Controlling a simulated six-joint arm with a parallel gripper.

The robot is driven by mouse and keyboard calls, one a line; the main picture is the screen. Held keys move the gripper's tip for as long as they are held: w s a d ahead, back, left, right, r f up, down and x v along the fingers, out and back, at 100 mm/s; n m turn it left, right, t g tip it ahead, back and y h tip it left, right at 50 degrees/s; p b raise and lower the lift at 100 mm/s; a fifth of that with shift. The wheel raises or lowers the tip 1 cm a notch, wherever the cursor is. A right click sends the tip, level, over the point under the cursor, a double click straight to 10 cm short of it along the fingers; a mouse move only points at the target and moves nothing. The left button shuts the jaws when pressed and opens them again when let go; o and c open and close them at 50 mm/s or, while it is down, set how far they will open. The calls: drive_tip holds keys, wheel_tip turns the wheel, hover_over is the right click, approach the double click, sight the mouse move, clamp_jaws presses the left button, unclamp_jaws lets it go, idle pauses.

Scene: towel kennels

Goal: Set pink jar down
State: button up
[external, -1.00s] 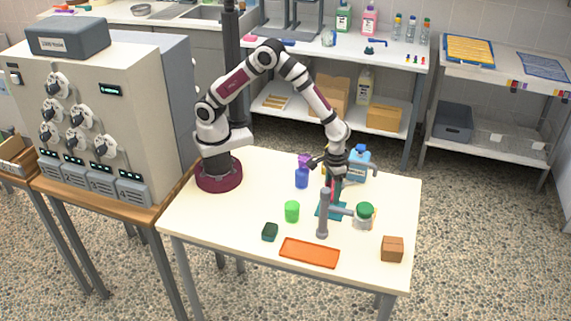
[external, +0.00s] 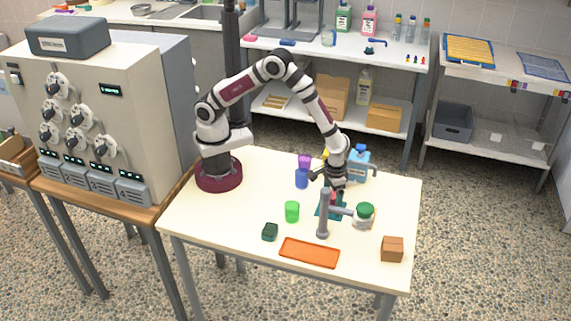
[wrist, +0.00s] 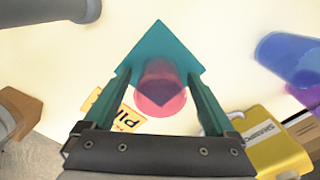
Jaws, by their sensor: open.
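The translucent pink jar (wrist: 160,92) stands between my fingers in the wrist view, over the teal square mat (wrist: 162,45). My gripper (wrist: 160,85) is open, with a visible gap between each finger and the jar. In the external view my gripper (external: 333,193) is low over the teal mat (external: 321,214), behind a grey post. The jar is mostly hidden by my gripper there, and its contact with the mat is hard to make out.
A grey post (external: 323,222) with a side arm stands just in front, close to a green-lidded jar (external: 364,217). Blue (external: 301,179) and green (external: 292,211) cups stand to the left. An orange tray (external: 309,253) and brown box (external: 392,250) lie nearer the front edge.

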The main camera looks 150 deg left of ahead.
wheel_tip(320, 180, up, 12)
drive_tip(key=r, duration=0.1)
drive_tip(key=s+d+r+m, duration=0.1)
drive_tip(key=d+r+m, duration=0.35)
drive_tip(key=d, duration=0.35)
drive_tip(key=s+d+r+m+y, duration=0.1)
drive_tip(key=s+d+r+m, duration=0.2)
drive_tip(key=s+d+m, duration=1.3)
drive_tip(key=shift+s+r+m+y, duration=0.2)
drive_tip(key=shift+s+m+y, duration=0.2)
drive_tip(key=shift+s+m, duration=0.5)
drive_tip(key=shift+w, duration=0.1)
